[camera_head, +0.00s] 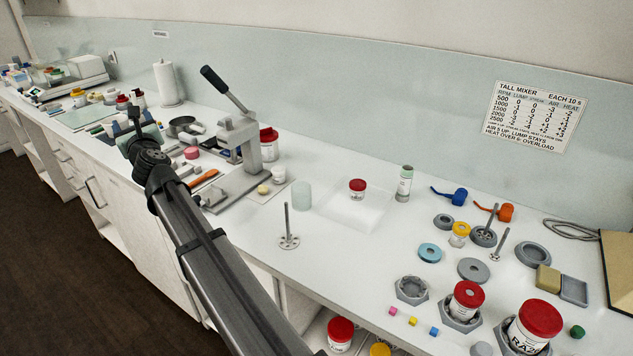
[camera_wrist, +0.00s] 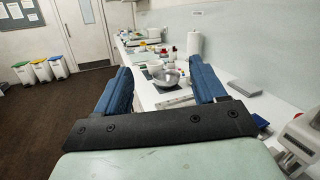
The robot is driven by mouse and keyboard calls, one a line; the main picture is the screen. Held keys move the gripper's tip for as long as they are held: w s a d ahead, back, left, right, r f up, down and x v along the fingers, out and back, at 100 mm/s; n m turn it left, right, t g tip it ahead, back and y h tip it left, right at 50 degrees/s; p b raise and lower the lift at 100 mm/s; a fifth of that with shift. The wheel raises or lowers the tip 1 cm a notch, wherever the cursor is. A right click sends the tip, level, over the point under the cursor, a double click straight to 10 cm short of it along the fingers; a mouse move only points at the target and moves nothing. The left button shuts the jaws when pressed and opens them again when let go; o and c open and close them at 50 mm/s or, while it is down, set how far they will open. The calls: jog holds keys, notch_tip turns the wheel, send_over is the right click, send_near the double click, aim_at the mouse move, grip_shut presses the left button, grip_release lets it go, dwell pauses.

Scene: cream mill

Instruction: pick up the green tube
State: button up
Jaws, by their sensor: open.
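I cannot pick out a green tube for certain. In the head view, a small upright cylinder (camera_head: 404,184) with a grey-green top and a pale label stands on the bench right of centre. A thin green item (camera_head: 95,128) lies on the left part of the bench, too small to identify. My gripper (camera_head: 130,126) is above the left part of the bench, far from the upright cylinder. In the wrist view, the two blue fingers of my gripper (camera_wrist: 163,76) are wide apart with nothing held between them.
A lever press (camera_head: 238,135) stands near my arm, and a paper towel roll (camera_head: 168,82) stands behind. Red-lidded jars (camera_head: 467,298), tools and small cubes crowd the right. Dark floor (camera_head: 50,230) lies open at the left.

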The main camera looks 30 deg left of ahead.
jog(key=w+d+r+y, duration=0.1)
jog(key=w+d+r, duration=0.2)
jog(key=w+r, duration=0.35)
jog(key=w+d+r+g+y, duration=0.1)
jog(key=w+d+r, duration=0.2)
jog(key=w+r, duration=0.3)
jog(key=w+d+r+y, duration=0.2)
jog(key=w+d+r, duration=0.15)
jog(key=r, duration=0.45)
jog(key=w+d+f+n+g+h, duration=0.5)
jog(key=w+f+n+g, duration=0.2)
jog(key=w+f+n, duration=0.25)
jog(key=m+t+h, duration=0.1)
jog(key=m+h, duration=0.4)
jog(key=h, duration=1.2)
send_over(406, 179)
jog(key=w, duration=0.2)
notch_tip(406, 179, down, 19)
jog(key=shift+s+a+f, duration=0.1)
jog(key=shift+a+f, duration=0.05)
jog(key=shift+f, duration=3.35)
jog(key=shift+a+f, duration=0.15)
jog(key=shift+f, duration=3.35)
jog(key=c, duration=1.1)
